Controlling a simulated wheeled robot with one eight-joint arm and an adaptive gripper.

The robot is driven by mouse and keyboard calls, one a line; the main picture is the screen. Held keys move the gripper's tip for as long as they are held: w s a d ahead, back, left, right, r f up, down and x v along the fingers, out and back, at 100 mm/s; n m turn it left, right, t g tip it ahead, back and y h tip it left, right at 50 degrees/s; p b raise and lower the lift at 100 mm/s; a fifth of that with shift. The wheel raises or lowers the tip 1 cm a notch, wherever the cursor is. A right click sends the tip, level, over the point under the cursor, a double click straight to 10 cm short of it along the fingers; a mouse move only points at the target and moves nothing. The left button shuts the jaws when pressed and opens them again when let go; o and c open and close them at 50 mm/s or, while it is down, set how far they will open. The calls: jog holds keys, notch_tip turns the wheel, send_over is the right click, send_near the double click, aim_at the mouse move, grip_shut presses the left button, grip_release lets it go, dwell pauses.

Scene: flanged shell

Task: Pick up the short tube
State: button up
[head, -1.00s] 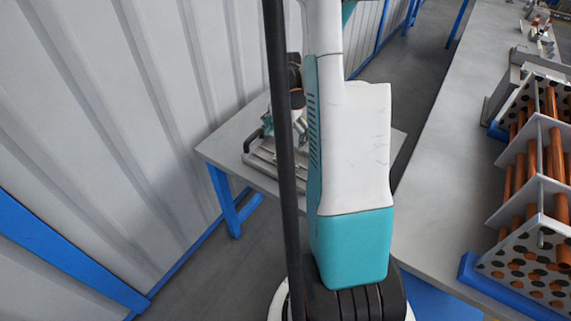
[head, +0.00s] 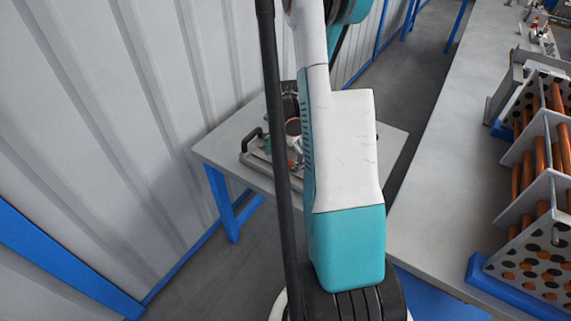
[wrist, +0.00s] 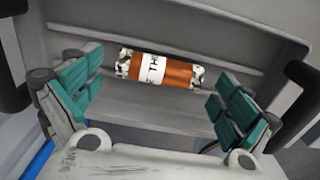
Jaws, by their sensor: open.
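The short tube (wrist: 177,72) is copper-orange with a white lettered band and speckled black-and-white ends. In the wrist view it lies on its side, slightly tilted in the picture, in a grey metal tray (wrist: 125,22). My gripper (wrist: 154,79) is open and empty, with one teal-padded finger to the lower left of the tube and one to the lower right. No finger visibly touches it; the remaining distance is hard to judge. In the head view the tray (head: 252,160) is on a small table, and my arm and a dark pole hide most of it. I cannot make out the tube there.
The small grey table (head: 225,148) has blue legs and stands near a corrugated wall (head: 110,130). A long grey bench (head: 440,170) runs along the right. On it stands a rack (head: 520,275) of several copper tubes. The tray has dark handles (wrist: 300,73) at its sides.

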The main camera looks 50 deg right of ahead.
jog(key=shift+c, duration=0.2)
jog(key=c, duration=1.2)
jog(key=shift+r, duration=0.1)
